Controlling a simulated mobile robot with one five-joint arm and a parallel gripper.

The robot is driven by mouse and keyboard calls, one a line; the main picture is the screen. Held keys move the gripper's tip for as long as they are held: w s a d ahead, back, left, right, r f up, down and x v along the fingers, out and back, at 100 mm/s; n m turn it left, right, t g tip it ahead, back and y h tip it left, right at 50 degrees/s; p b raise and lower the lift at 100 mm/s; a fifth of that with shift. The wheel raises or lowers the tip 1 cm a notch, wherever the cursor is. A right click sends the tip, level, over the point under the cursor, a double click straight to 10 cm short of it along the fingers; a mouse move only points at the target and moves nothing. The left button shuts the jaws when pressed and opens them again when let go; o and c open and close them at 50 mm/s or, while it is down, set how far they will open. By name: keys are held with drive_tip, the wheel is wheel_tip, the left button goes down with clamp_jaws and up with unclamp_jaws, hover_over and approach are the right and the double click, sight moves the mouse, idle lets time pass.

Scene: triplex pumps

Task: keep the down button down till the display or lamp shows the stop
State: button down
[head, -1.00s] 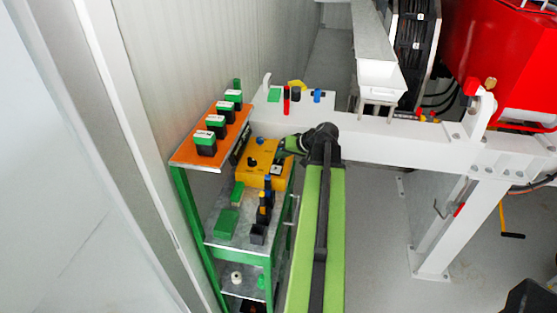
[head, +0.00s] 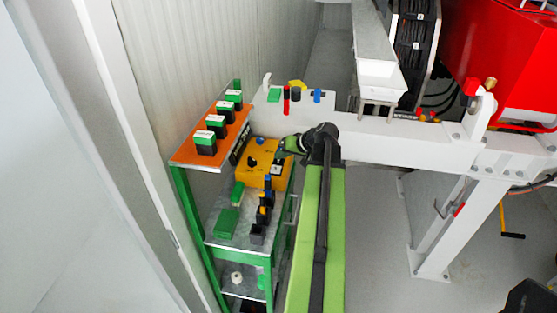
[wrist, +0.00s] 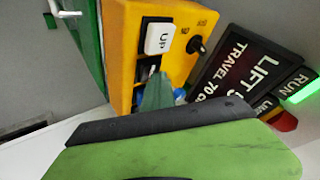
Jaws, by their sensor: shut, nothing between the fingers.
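The yellow control box (wrist: 190,30) fills the upper middle of the wrist view; in the head view it sits on the green stand (head: 250,178). Its white UP button (wrist: 158,39) is clear. Below it is a second, dark-framed button (wrist: 146,71), mostly hidden by my gripper; its label cannot be read. My gripper (wrist: 156,80) is shut and empty, its tip at that second button; contact is hard to judge. The black display (wrist: 245,72) shows "LIFT" and "TRAVEL 70", partly cut off. The green lamp (wrist: 301,90) by RUN is lit. The red lamp (wrist: 283,120) by a "LIM" label looks dim.
A black knob (wrist: 196,45) is on the box beside the UP button. Several green-and-black blocks stand on the orange shelf (head: 183,158). A white beam (head: 400,139) runs right behind my arm. The grey wall is close on the left. Open floor (head: 380,240) lies right of my arm.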

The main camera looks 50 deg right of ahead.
sight(281, 161)
drive_tip(key=shift+r, duration=0.1)
drive_tip(key=shift+r+p, duration=0.8)
drive_tip(key=shift+p, duration=0.1)
drive_tip(key=shift+r, duration=0.1)
wheel_tip(281, 161, up, 5)
drive_tip(key=p, duration=0.5)
